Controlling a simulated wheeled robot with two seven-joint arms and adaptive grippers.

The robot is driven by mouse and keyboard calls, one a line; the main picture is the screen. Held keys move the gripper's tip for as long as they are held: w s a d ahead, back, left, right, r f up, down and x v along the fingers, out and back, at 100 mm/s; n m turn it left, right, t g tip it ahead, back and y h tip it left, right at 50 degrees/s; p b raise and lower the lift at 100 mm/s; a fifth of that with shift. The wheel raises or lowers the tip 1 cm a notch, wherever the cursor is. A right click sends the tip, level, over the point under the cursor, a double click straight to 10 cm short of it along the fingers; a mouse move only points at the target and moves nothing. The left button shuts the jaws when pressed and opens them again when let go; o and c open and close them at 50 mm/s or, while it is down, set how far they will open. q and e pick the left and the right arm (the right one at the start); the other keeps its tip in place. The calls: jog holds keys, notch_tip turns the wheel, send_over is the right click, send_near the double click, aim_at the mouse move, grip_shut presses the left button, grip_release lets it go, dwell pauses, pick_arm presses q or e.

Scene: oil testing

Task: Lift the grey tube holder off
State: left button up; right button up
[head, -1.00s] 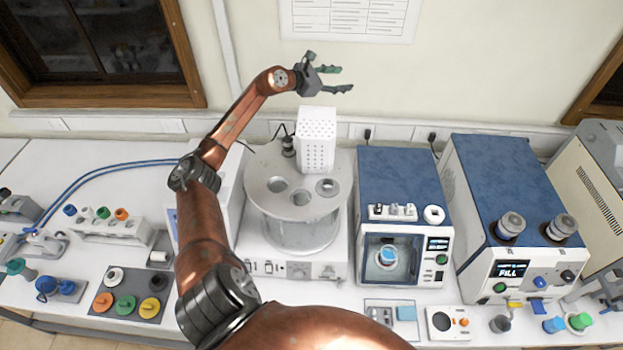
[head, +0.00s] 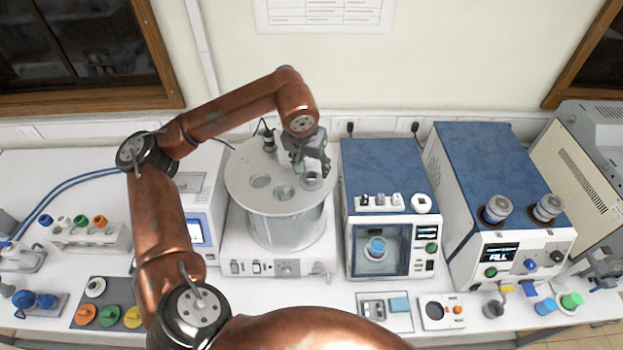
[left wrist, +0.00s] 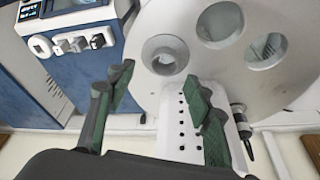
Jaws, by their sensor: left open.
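The grey tube holder (head: 312,181) sits in the right-hand hole of the round bath's lid (head: 245,190) in the head view. In the left wrist view the tube holder (left wrist: 165,54) shows as a light ring with a dark opening, just beyond the fingertips. My left gripper (head: 309,166) is over the right part of the lid and points down. In the left wrist view its green-padded fingers (left wrist: 158,82) are apart with nothing between them. The gap between fingers and tube holder is hard to judge. My right gripper is not in view.
A white perforated box (left wrist: 190,135) stands by the lid, mostly hidden by my arm in the head view. A black-topped probe (head: 269,142) stands at the lid's back edge. A blue-topped device (head: 388,170) is close on the right. Other lid holes (head: 284,192) are open.

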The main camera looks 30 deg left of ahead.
aim_at(311, 174)
pick_arm(q)
jog(key=f+p, duration=0.1)
jog(key=f, duration=0.2)
jog(key=shift+w+a+f+p, duration=0.2)
jog(key=shift+a+p, duration=0.2)
jog(key=shift+w+d+f, duration=0.1)
jog(key=shift+w+f, duration=0.1)
jog(key=shift+f, duration=0.35)
jog(key=shift+c, duration=0.5)
jog(key=c, duration=1.1)
